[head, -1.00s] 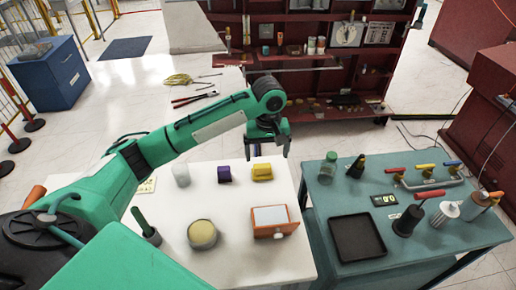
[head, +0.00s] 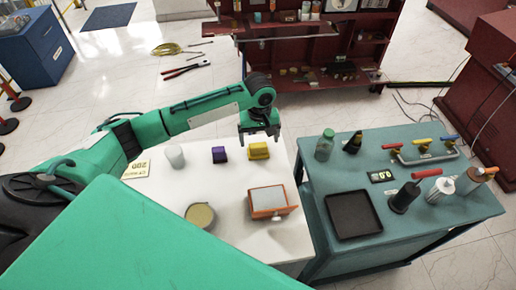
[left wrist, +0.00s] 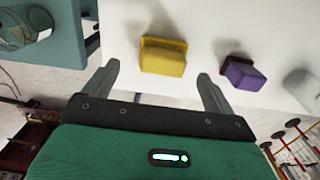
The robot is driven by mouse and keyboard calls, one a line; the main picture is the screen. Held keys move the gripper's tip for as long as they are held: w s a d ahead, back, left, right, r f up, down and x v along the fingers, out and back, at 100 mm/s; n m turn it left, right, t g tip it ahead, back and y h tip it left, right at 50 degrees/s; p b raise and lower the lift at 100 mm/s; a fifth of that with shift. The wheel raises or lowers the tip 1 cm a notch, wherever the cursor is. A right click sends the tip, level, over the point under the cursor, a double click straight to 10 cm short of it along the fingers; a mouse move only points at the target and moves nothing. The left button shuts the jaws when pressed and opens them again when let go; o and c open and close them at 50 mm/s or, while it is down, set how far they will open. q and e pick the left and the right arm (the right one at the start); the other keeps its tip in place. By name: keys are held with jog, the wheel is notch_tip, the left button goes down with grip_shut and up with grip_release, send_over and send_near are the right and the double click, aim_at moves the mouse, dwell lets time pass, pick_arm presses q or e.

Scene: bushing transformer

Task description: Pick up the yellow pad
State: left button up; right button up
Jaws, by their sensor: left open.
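The yellow pad (head: 258,151) lies on the white table (head: 235,235) near its far edge. In the left wrist view the yellow pad (left wrist: 163,57) shows between and beyond my two fingertips, apart from them. My left gripper (head: 260,140) is open and empty, above the table's far edge and just behind the pad in the head view; its fingers also show in the left wrist view (left wrist: 158,72). My right gripper is not in view.
A purple block (head: 219,155) sits left of the pad, with a white cup (head: 175,156) farther left. An orange-framed box (head: 268,202) and a round tin (head: 201,216) are nearer. A teal table (head: 345,182) with a black tray (head: 354,214) stands right.

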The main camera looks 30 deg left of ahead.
aim_at(258, 145)
pick_arm(q)
jog(key=shift+s+f+p, duration=0.15)
jog(key=shift+f+p, duration=0.2)
notch_tip(258, 145, down, 4)
jog(key=shift+a+r+p, duration=0.15)
jog(key=shift+r+p, duration=0.1)
jog(key=shift+p, duration=0.45)
jog(key=shift+f, duration=0.4)
jog(key=c, duration=1.1)
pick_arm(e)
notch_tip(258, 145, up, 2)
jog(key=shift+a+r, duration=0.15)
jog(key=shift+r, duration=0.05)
